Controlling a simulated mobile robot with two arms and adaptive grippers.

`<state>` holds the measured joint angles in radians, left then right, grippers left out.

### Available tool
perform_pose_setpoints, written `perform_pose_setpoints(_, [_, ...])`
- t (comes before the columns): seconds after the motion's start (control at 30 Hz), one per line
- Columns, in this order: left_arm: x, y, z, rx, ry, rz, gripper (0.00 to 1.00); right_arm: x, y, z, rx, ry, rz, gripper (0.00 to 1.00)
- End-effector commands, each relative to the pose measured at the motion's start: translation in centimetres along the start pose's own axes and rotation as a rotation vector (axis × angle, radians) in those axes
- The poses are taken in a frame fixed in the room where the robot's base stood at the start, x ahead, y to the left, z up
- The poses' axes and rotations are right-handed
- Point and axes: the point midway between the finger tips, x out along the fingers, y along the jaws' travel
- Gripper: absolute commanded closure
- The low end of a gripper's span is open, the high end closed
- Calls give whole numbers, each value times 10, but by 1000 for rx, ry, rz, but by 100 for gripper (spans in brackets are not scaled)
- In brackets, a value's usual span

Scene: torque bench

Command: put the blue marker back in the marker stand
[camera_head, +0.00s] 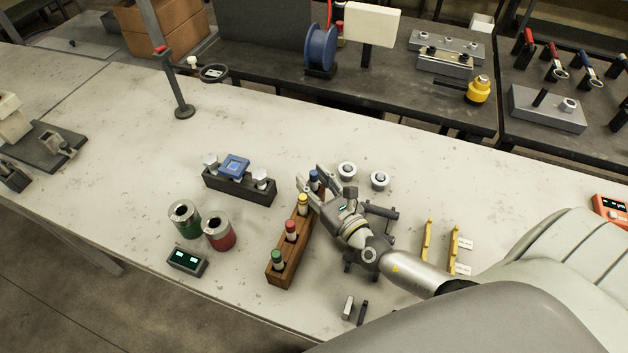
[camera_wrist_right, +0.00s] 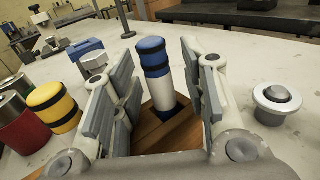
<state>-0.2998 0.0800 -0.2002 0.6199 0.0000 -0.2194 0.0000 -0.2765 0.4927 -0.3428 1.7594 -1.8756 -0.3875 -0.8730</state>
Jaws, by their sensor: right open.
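The blue marker (camera_head: 314,178) stands at the far end of the wooden marker stand (camera_head: 285,262). In the right wrist view the blue marker (camera_wrist_right: 156,70) shows a blue cap with dark bands and a pale body. Its lower end meets a dark opening in the stand (camera_wrist_right: 190,132), and it leans a little left in that picture; how deep it sits is hard to tell. My right gripper (camera_head: 311,184) is open, with its fingers on either side of the marker and gaps visible in the wrist view. My left gripper is not in view.
Yellow (camera_head: 303,201), red (camera_head: 291,229) and green (camera_head: 277,256) markers stand in the same stand. A dark block with a blue part (camera_head: 234,165) and green and red cans (camera_head: 218,232) are to the left. Bench is clear behind.

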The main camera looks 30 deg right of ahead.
Motion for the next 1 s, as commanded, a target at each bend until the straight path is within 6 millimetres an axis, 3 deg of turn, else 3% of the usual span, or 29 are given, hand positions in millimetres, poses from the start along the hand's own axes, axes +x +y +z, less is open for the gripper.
perform_pose_setpoints(0.17, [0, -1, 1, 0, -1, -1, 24, -11, 0, -1, -2, 3, 1, 60])
perform_pose_setpoints(0.5, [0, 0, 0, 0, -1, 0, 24, -78, 0, -2, -2, 5, 2, 60])
perform_pose_setpoints(0.7, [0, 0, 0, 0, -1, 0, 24, -108, 0, -1, -1, 3, 1, 60])
perform_pose_setpoints(1.0, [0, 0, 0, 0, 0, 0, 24, -120, 0, 0, 0, 0, 0, 60])
